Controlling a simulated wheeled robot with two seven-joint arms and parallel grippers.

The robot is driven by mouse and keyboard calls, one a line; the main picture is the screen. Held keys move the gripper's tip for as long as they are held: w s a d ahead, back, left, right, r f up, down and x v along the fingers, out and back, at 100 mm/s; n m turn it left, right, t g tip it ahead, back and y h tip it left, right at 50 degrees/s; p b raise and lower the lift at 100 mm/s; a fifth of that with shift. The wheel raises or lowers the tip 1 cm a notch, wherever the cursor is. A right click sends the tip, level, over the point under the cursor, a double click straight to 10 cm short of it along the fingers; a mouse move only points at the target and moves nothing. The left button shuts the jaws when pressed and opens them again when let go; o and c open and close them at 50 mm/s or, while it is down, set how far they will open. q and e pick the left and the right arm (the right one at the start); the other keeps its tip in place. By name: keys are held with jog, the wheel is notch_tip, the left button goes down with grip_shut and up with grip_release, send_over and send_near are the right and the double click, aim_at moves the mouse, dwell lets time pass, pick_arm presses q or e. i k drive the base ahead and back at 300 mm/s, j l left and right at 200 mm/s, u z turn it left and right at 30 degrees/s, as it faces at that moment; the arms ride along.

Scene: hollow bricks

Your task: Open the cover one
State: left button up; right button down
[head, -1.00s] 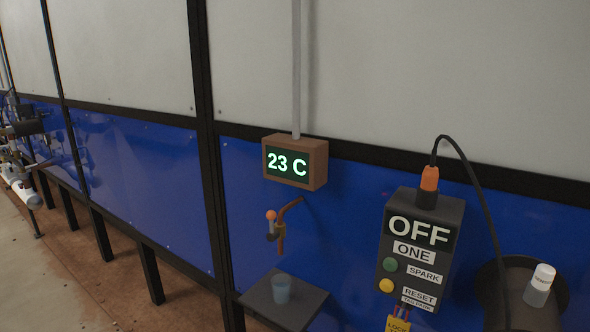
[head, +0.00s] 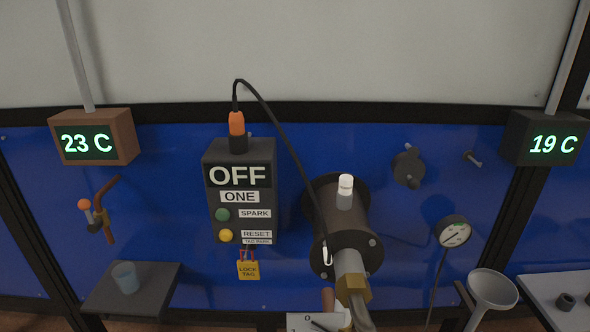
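A dark control box (head: 241,197) hangs on the blue wall left of centre. Its display reads OFF, with a ONE label (head: 240,197), a green SPARK button (head: 222,214) and a yellow RESET button (head: 225,236). A yellow lock tag (head: 248,269) with a red shackle hangs below it. Right of the box is a dark flanged cylinder (head: 341,235) with a white-capped fitting on top and a brass nut and pipe at its front. No part is labelled as a cover, so I cannot tell which one it is. Neither gripper shows.
At right are a gauge (head: 453,232), a funnel (head: 492,290) and a 19 C display (head: 546,138). A black cable arches from the box toward the cylinder.

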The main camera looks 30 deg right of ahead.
aim_at(409, 171)
jog(key=z, duration=1.75)
jog(key=i+l, duration=0.1)
jog(key=l, duration=0.35)
jog(key=i+l, duration=0.1)
jog(key=l, duration=0.4)
jog(key=i+l+u, duration=0.1)
jog(key=l, duration=0.35)
